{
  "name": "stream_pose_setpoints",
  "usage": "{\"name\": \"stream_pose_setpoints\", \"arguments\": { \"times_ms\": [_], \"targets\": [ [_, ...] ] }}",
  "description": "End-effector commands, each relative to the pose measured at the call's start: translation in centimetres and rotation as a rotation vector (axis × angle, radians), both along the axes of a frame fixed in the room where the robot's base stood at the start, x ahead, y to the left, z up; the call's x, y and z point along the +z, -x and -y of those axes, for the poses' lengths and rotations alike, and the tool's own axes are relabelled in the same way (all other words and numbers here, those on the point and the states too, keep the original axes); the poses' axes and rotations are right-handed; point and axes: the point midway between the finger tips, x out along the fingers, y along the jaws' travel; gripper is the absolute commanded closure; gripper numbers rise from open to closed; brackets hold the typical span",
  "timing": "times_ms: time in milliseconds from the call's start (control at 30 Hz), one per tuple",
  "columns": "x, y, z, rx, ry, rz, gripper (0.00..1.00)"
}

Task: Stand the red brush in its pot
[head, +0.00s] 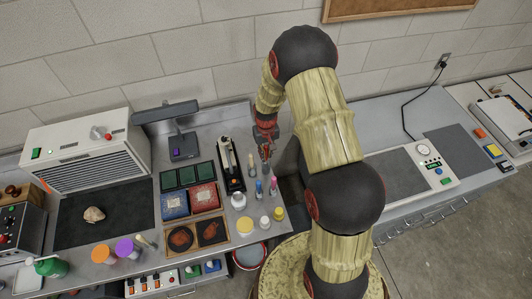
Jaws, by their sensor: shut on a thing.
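My gripper (265,146) is over the back right part of the left bench, pointing down. It is shut on the red brush (265,153), of which only a small red part shows at this size; the fingers hide much of it. I cannot tell whether its lower end touches anything. Just below the gripper in the picture stand slim upright items: a pale one (251,168), a blue one (259,188) and a pink-purple one (273,186). Which of these is the brush's pot I cannot tell.
White and yellow-lidded jars (245,226) stand near the bench's front edge. A black upright tool (231,165) is left of the gripper. Red and blue boxes (175,204) lie further left. A grey mat (396,174) on the right bench is bare.

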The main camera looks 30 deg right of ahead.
Motion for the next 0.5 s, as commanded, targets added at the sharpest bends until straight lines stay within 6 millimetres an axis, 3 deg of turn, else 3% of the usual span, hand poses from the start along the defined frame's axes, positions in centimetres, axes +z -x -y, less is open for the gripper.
{"name": "stream_pose_setpoints", "arguments": {
  "times_ms": [433, 467, 500],
  "targets": [
    [-0.74, -0.03, 0.01, 0.000, 0.000, 0.001, 1.00],
    [-0.74, -0.02, 0.00, 0.000, 0.000, 0.001, 0.86],
    [-0.74, -0.03, 0.01, 0.000, 0.000, 0.001, 0.83]
  ]
}}
